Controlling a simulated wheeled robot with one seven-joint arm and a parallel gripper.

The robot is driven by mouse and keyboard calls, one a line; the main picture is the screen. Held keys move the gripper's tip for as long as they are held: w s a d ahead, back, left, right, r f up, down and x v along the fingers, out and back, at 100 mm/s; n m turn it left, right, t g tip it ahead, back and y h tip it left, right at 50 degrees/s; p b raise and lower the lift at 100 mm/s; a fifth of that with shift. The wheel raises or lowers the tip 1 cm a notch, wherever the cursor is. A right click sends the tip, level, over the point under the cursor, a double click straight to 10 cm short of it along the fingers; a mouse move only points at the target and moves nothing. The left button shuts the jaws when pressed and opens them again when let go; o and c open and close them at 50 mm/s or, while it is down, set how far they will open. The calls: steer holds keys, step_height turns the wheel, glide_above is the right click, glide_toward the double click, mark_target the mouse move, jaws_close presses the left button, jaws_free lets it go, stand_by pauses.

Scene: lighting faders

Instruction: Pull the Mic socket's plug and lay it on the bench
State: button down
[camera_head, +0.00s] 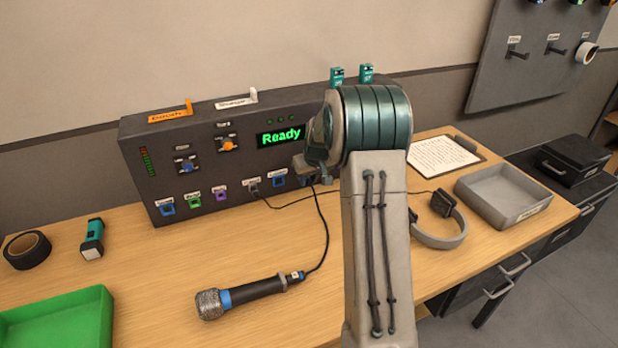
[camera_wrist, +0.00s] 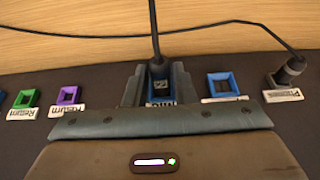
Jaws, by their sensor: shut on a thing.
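The Mic plug is between my gripper's dark fingers (camera_wrist: 158,88) in the wrist view, with its black cable (camera_wrist: 155,35) running away from the panel. My gripper is shut on it, right at the blue-framed Mic socket (camera_wrist: 158,98); its label is partly covered. I cannot tell whether the plug is fully seated. In the head view my gripper (camera_head: 308,176) is at the panel's lower right, and the arm hides much of it. The cable (camera_head: 325,225) leads down to a microphone (camera_head: 250,294) lying on the wooden bench (camera_head: 180,325).
The control box (camera_head: 135,130) shows "Ready". Another plug (camera_head: 253,187) sits in the Phones socket. Headphones (camera_head: 440,225), a grey tray (camera_head: 535,205) and a clipboard (camera_head: 450,155) are to the right. A green tray (camera_head: 100,325), tape (camera_head: 27,250) and torch (camera_head: 92,240) are left. Bench between is clear.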

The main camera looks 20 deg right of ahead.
steer(key=shift+s+d+b, duration=0.1)
steer(key=shift+s+b, duration=1.15)
steer(key=shift+s, duration=1.05)
